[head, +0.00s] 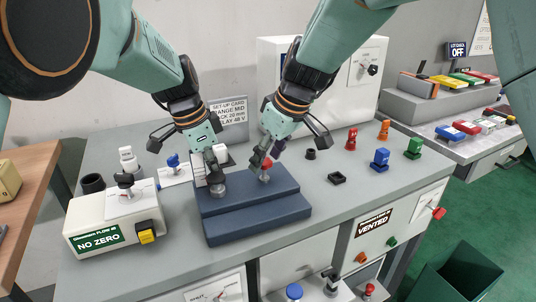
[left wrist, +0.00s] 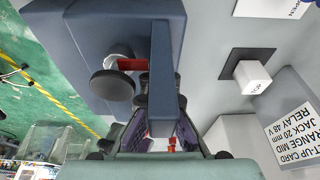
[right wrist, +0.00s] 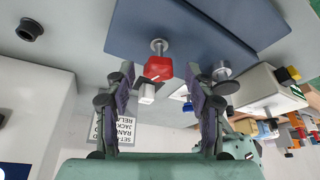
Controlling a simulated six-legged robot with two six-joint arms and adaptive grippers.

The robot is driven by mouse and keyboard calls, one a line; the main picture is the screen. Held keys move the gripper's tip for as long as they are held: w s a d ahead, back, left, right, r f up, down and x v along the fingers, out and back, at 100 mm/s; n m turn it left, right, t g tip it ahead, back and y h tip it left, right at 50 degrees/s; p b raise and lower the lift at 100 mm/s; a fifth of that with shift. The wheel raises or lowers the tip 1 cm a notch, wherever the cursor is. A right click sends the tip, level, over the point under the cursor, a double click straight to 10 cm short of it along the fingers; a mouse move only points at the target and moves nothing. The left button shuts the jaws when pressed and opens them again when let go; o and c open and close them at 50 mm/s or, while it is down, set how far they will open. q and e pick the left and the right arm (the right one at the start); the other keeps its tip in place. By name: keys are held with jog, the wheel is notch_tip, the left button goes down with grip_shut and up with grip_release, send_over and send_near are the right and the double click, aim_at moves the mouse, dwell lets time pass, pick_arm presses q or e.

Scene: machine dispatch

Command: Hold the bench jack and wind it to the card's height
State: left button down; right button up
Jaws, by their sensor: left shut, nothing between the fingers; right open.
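The bench jack is a dark blue stepped block (head: 262,230) on the grey bench. It carries a grey round disc (head: 217,190) at left and a red knob (head: 266,163) on a metal stem at right. My left gripper (head: 213,176) is down at the disc end, shut and empty; in the left wrist view its fingers are beside the disc (left wrist: 112,88) and a red bar (left wrist: 132,66). My right gripper (head: 266,158) is open at the red knob, which shows between its fingers in the right wrist view (right wrist: 158,68). The set-up card (head: 229,112) reads "JACK 20 mm" in the left wrist view (left wrist: 298,125).
A cream box (head: 90,215) marked "NO ZERO" with a yellow switch stands left of the jack. A white button on a black plate (left wrist: 252,76) is close behind the left gripper. Black fittings (head: 337,178) and coloured pieces (head: 380,158) stand to the right. The front right bench top is clear.

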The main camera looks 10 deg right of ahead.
jog(key=shift+r, duration=0.1)
jog(key=v, duration=1.2)
jog(key=shift+s, duration=0.1)
